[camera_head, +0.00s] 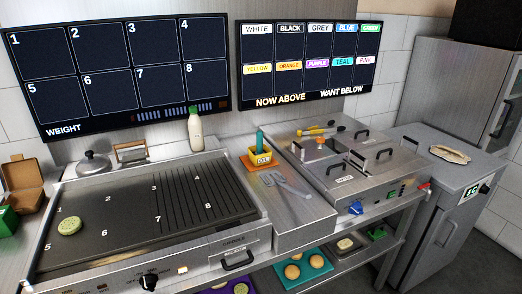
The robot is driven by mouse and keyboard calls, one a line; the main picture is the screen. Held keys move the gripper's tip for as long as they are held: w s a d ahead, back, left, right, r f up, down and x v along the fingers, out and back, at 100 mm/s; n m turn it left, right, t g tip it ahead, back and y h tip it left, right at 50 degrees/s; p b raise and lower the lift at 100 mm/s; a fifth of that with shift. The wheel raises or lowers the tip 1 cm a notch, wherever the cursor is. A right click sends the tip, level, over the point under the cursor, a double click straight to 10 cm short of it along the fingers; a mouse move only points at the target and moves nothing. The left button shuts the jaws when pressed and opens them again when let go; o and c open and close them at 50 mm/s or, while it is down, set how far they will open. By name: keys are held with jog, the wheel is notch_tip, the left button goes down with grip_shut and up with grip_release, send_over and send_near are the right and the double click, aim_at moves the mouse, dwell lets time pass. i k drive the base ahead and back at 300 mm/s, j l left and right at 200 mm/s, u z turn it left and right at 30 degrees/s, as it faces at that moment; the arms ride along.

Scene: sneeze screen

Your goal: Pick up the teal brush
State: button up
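A teal upright handle (260,139), which looks like the teal brush, stands in a small yellow and orange container (259,160). The container sits on the steel counter between the griddle and the lidded steel unit. The lower end of the brush is hidden inside the container. My gripper is not in view.
A spatula (288,184) lies just in front of the container. A white bottle (195,130) stands behind the griddle (130,205), which holds a round pale green patty (69,226). The lidded steel unit (345,185) is to the right. Screens (125,70) hang behind.

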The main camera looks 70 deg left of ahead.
aim_at(259, 134)
jog(key=u, duration=2.9)
